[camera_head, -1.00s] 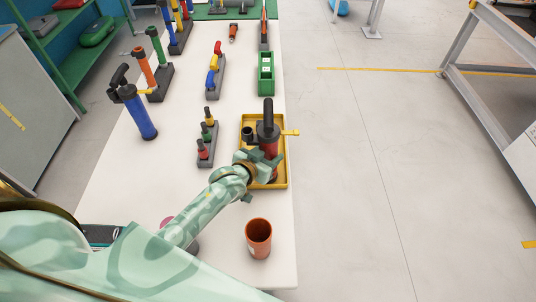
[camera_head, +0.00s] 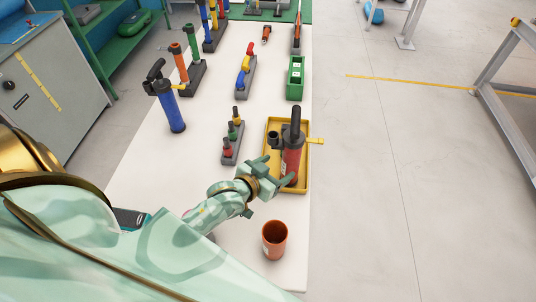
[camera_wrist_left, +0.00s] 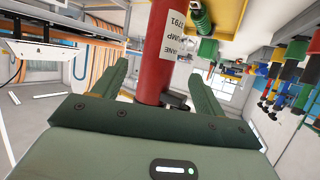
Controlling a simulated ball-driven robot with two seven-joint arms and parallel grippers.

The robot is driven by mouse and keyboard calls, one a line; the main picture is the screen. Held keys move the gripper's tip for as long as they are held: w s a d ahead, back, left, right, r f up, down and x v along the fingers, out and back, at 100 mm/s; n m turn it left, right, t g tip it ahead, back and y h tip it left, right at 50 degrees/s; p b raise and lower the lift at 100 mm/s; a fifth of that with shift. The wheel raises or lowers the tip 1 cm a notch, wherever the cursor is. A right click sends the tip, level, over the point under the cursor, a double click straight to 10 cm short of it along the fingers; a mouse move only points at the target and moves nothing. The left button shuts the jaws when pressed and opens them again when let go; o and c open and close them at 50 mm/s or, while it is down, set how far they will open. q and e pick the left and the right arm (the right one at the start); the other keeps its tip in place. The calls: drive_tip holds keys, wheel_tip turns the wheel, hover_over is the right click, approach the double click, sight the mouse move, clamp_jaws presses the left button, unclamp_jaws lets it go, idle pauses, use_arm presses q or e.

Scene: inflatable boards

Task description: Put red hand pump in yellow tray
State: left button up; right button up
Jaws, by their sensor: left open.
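The red hand pump (camera_head: 291,160) has a black handle and stands upright in the yellow tray (camera_head: 306,184) near the table's right edge. In the left wrist view the pump's red body (camera_wrist_left: 156,52), with a white label, rises between the fingers. My left gripper (camera_head: 276,172) is open at the pump's near side, its fingers on either side of the lower body with gaps. The left gripper also shows in the wrist view (camera_wrist_left: 158,82). The pump's foot is partly hidden behind the gripper. My right gripper is not in view.
A brown cup (camera_head: 275,240) stands at the near end of the table. A blue pump (camera_head: 169,106) stands at the left. A rack with small pumps (camera_head: 232,140) is left of the tray, and a green bin (camera_head: 295,78) is beyond it.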

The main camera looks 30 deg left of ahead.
use_arm(q)
drive_tip(key=shift+v, duration=1.95)
